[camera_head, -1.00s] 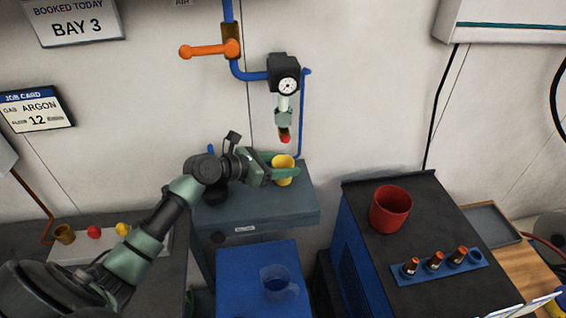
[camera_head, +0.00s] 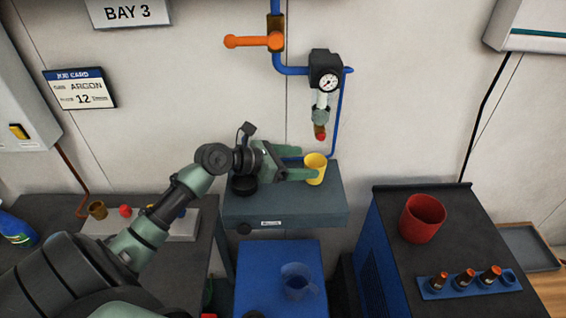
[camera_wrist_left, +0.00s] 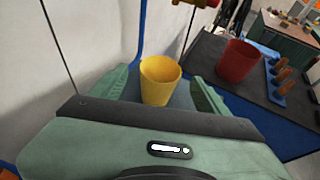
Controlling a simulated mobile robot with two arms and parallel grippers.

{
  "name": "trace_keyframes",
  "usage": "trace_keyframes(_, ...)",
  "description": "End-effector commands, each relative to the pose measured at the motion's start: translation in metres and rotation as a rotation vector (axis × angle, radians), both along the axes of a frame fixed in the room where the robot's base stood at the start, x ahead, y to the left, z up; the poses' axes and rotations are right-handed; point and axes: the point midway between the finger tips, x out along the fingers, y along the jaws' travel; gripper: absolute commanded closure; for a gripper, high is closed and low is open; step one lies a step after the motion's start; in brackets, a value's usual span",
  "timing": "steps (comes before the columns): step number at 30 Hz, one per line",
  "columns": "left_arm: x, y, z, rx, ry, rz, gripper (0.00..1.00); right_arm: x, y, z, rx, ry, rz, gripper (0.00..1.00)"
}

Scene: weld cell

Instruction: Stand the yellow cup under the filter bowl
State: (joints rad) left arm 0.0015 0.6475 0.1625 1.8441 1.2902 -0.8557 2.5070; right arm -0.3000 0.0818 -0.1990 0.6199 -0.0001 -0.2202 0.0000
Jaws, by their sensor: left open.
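The yellow cup (camera_head: 316,170) stands upright on the grey bench (camera_head: 285,207) by the wall. The filter bowl (camera_head: 321,104) hangs above it under the round gauge, with a red-tipped drain at its lower end. In the head view the cup appears below the drain, with a clear gap between. My left gripper (camera_head: 306,166) is open at the cup's left side. In the left wrist view the cup (camera_wrist_left: 160,80) shows between and just beyond the spread fingertips (camera_wrist_left: 161,74), with gaps on both sides. The right gripper is out of view.
A clear blue jug (camera_head: 297,283) sits on the blue surface in front. An orange-handled valve (camera_head: 255,41) is on the wall above.

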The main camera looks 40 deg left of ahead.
Motion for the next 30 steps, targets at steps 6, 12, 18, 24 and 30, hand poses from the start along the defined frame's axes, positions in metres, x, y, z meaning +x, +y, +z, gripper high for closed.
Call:
trace_keyframes(6, -0.036, 0.020, 0.015, 0.003, 0.001, -0.001, 0.24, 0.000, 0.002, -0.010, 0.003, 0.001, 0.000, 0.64)
trace_keyframes(12, -0.052, 0.030, 0.025, 0.000, 0.000, 0.000, 0.24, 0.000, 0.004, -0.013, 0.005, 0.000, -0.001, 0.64)
trace_keyframes(18, -0.055, 0.032, 0.027, 0.000, 0.000, -0.001, 0.24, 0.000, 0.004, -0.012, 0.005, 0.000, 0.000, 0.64)
trace_keyframes(24, -0.055, 0.032, 0.027, 0.000, -0.001, -0.001, 0.24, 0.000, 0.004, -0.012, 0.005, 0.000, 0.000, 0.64)
trace_keyframes(30, -0.055, 0.032, 0.027, 0.000, -0.001, -0.001, 0.24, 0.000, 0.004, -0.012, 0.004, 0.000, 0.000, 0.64)
